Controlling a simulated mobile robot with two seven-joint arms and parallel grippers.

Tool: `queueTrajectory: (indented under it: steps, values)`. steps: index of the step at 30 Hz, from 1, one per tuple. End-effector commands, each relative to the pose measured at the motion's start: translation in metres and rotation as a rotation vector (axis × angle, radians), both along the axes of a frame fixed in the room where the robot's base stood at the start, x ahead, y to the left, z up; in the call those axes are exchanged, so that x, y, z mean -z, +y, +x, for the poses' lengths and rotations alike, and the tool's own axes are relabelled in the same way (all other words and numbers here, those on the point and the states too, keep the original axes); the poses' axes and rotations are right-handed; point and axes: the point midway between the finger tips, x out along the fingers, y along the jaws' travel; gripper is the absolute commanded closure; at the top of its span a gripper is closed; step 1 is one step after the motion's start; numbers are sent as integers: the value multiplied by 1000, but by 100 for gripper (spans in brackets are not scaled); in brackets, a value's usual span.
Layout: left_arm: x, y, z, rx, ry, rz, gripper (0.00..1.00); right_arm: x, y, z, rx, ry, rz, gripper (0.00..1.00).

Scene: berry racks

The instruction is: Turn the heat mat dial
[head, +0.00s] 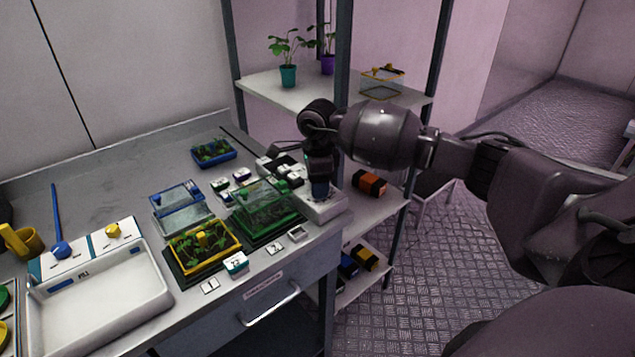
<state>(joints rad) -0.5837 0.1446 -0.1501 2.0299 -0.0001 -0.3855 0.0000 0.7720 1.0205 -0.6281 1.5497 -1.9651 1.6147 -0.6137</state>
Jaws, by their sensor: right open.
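My right gripper (319,178) points down at the right end of the bench, over a white box (325,208). A small blue part, possibly the dial, shows right under the gripper. The gripper hides most of it, and I cannot tell whether the fingers touch it. The gripper is open. My left gripper is not in view.
A white basin (100,310) with a blue knob (61,250) and a yellow knob (112,230) stands at the left. A blue tray (213,153) and a clear blue-rimmed box (180,208) sit behind the mats. A shelf rack (343,85) with potted plants stands close behind my right arm.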

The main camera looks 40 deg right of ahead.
Motion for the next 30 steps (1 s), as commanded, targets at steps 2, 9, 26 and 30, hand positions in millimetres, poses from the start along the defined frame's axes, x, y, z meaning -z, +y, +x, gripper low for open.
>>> queueTrajectory:
  steps: [2,9,26,30]
  values:
    - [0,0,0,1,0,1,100,1,0,0,0,-1,0,46]
    - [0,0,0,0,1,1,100,0,0,0,0,-1,0,54]
    - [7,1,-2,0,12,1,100,1,-1,0,-33,-2,-1,96]
    - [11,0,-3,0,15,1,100,2,-1,1,-94,-1,-2,96]
